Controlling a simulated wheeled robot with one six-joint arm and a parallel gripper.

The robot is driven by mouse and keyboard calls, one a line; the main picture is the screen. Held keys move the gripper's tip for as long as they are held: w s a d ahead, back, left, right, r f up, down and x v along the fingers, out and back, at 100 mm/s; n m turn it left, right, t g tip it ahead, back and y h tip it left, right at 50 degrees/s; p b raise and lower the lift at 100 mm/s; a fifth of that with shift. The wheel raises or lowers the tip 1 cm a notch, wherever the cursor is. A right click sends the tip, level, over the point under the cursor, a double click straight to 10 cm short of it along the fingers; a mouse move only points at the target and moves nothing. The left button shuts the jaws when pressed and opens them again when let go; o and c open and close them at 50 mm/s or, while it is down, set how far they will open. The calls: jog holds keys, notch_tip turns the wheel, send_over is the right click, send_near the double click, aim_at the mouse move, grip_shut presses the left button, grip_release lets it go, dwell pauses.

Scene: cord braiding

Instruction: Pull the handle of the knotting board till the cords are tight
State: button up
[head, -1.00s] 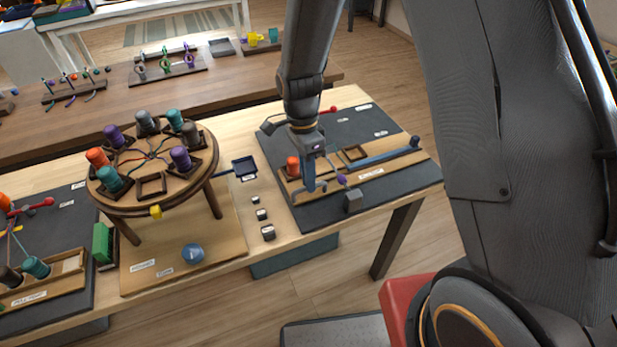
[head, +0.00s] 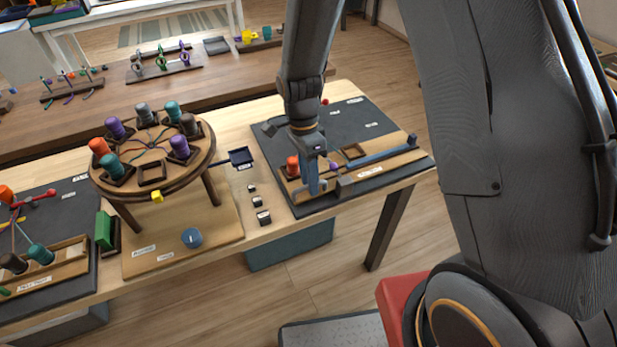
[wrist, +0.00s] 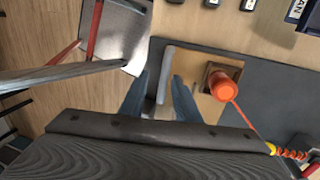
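The board on the dark mat (head: 375,115) at the right carries an orange bobbin (head: 292,164), a small empty square holder (head: 353,151), a long blue-grey bar (head: 385,153) and a grey block (head: 345,186) at its near edge. Its label is too small to read surely. My gripper (head: 315,190) points down at the board's near left part, just left of the grey block. In the wrist view my gripper (wrist: 159,88) has its fingers apart, with a thin grey bar (wrist: 164,75) between them; I cannot tell whether this is the handle. The orange bobbin (wrist: 226,85) is right of the fingers, a red cord running from it.
A round braiding stand (head: 152,155) with several coloured bobbins stands to the left. Small dark blocks (head: 260,202) and a dark blue tray (head: 241,157) lie between it and the mat. Another board with a red handle (head: 40,193) is at the far left.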

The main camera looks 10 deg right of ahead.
jog(key=shift+w, duration=0.1)
jog(key=shift+w+r, duration=0.1)
jog(key=shift+r, duration=0.15)
jog(key=b+v, duration=0.2)
jog(key=v, duration=0.5)
jog(key=shift+r, duration=0.15)
jog(key=s+d+r+n+t+b, duration=0.2)
jog(key=s+d+n+t, duration=0.1)
jog(key=s+d+n, duration=0.7)
jog(key=d+n, duration=0.1)
jog(key=n, duration=0.3)
jog(key=shift+d+r+n+t+y, duration=0.25)
jog(key=shift+d+n+t+y, duration=0.05)
jog(key=shift+d+n+t, duration=0.1)
